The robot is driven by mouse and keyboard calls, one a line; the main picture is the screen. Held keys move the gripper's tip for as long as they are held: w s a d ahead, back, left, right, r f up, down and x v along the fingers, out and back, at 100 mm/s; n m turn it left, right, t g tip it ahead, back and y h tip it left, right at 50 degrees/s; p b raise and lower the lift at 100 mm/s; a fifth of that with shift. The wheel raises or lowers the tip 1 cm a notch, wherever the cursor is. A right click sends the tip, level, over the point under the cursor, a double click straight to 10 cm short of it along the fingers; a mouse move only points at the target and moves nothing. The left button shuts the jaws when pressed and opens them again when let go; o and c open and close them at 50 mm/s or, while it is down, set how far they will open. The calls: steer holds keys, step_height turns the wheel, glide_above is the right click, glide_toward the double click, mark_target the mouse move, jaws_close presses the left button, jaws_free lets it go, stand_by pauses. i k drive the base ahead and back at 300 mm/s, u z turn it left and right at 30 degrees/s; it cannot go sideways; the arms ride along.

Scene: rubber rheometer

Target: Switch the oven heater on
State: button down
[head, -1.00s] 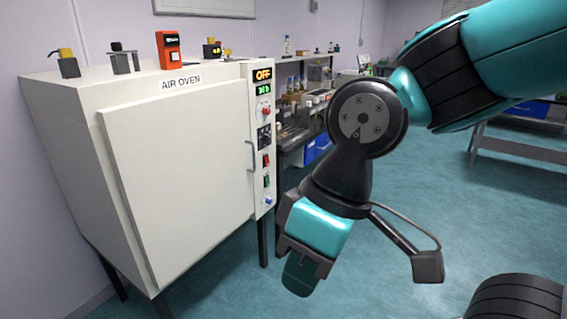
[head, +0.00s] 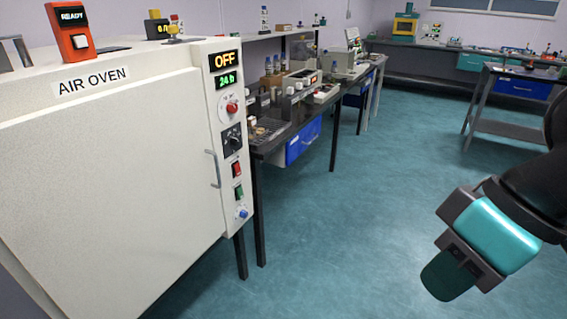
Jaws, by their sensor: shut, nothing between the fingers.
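The white air oven (head: 110,170) fills the left of the head view, its door closed. Its control strip (head: 229,150) on the right edge carries an orange "OFF" display (head: 225,60) and a green "24 h" display (head: 227,79). Below are a red knob (head: 232,107), a black dial (head: 233,141), a red rocker switch (head: 236,170), a green rocker switch (head: 239,193) and a blue knob (head: 241,212). My gripper (head: 450,275) is at the lower right, well apart from the oven. Its fingers are shut and empty.
An orange device reading "READY" (head: 70,30) stands on the oven top. A dark bench (head: 285,130) with instruments and blue drawers runs behind the oven. A side table (head: 500,128) stands at the right. The blue-green floor (head: 350,230) between is clear.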

mark_target(237, 171)
steer(key=u, duration=0.1)
steer(key=i, duration=1.05)
steer(key=u, duration=0.85)
